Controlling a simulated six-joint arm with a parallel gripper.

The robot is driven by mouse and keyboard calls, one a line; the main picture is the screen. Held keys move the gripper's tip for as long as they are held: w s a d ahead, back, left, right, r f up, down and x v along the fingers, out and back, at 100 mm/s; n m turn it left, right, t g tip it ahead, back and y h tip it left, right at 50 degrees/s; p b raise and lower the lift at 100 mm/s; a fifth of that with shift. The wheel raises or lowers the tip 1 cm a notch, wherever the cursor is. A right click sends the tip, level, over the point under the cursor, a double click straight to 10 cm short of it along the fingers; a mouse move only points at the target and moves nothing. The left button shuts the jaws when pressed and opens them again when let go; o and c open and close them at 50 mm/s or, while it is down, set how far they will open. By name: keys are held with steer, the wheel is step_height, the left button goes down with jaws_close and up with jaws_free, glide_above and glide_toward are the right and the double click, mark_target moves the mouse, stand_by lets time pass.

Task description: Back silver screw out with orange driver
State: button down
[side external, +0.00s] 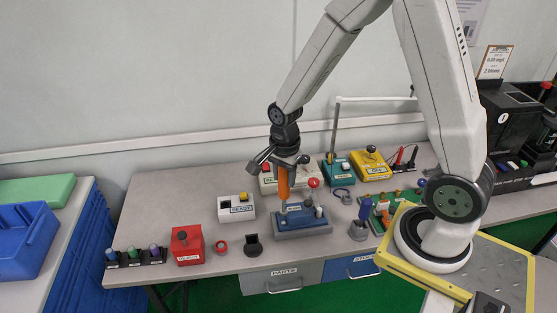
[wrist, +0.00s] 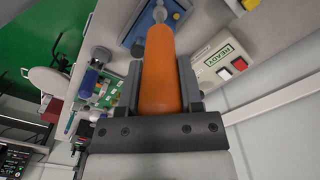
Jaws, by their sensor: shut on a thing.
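My gripper (side external: 285,164) is shut on the orange driver (side external: 284,183). The driver hangs upright, tip down, over the left part of the blue block (side external: 302,226). In the wrist view the orange handle (wrist: 160,80) lies between the two fingers, and the blue block (wrist: 137,24) is beyond it. A pale, shiny round part shows at the driver's far end; I cannot tell whether it is the shaft or the silver screw. Small grey posts (side external: 318,212) stand on the block's right part. The driver's tip is too small to tell whether it touches the screw.
A grey knobbed part (side external: 359,230) and a green board (side external: 381,222) are to the right. Teal (side external: 338,170) and yellow (side external: 371,168) testers stand behind.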

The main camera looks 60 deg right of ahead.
mark_target(285, 189)
steer(key=shift+f, duration=2.35)
stand_by(0.8)
steer(key=shift+s+r, duration=0.15)
stand_by(1.4)
steer(key=shift+r, duration=0.1)
